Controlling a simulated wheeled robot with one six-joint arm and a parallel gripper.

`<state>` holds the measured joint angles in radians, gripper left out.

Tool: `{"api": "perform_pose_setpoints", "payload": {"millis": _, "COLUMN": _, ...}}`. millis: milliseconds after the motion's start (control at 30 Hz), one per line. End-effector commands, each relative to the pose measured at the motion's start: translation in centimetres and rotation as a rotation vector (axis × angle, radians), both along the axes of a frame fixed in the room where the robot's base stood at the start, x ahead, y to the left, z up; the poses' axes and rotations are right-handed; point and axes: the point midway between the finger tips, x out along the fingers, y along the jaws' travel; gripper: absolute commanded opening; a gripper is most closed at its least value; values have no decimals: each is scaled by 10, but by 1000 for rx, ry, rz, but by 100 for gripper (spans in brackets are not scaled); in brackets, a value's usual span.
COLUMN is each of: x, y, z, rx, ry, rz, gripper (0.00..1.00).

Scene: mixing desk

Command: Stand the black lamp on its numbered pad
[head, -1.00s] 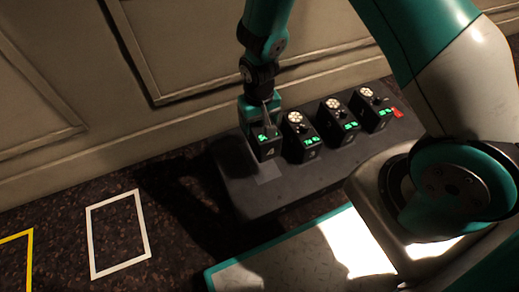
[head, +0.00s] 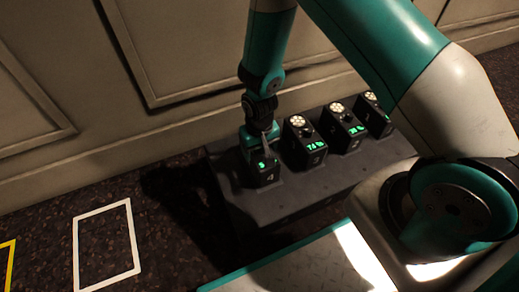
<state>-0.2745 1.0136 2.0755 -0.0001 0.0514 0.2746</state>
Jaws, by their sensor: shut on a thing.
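The black lamp (head: 266,178) is a small dark box with a "4" on its front and a lit green display on top. My gripper (head: 259,148) is shut on its upper part from above. The lamp looks upright at the left end of a dark slab (head: 232,205). Its base looks to be at or very near the slab's top; I cannot tell whether it touches. A lighter patch on the slab, visible earlier, is now mostly hidden by the lamp, and no number on it is readable.
Similar black boxes with green displays stand in a row to the right, the nearest (head: 304,146) close beside the held lamp. A panelled wall (head: 190,50) is behind. A white outlined rectangle (head: 77,250) and part of a yellow one (head: 11,265) mark the dark floor at left.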

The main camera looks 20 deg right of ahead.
Motion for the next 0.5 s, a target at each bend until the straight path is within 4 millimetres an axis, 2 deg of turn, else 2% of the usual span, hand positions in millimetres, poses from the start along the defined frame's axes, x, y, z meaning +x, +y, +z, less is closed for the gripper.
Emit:
{"api": "perform_pose_setpoints", "payload": {"millis": 200, "x": 0, "y": 0, "z": -2, "rx": 0, "ry": -1, "rz": 0, "gripper": 13}}
{"api": "perform_pose_setpoints", "payload": {"millis": 233, "x": 0, "y": 0, "z": -3, "rx": 0, "ry": 1, "rz": 0, "gripper": 74}}
{"api": "perform_pose_setpoints", "payload": {"millis": 333, "x": 0, "y": 0, "z": -2, "rx": 0, "ry": 1, "rz": 0, "gripper": 97}}
{"api": "perform_pose_setpoints", "payload": {"millis": 500, "x": 0, "y": 0, "z": -2, "rx": 0, "ry": 1, "rz": 0, "gripper": 98}}
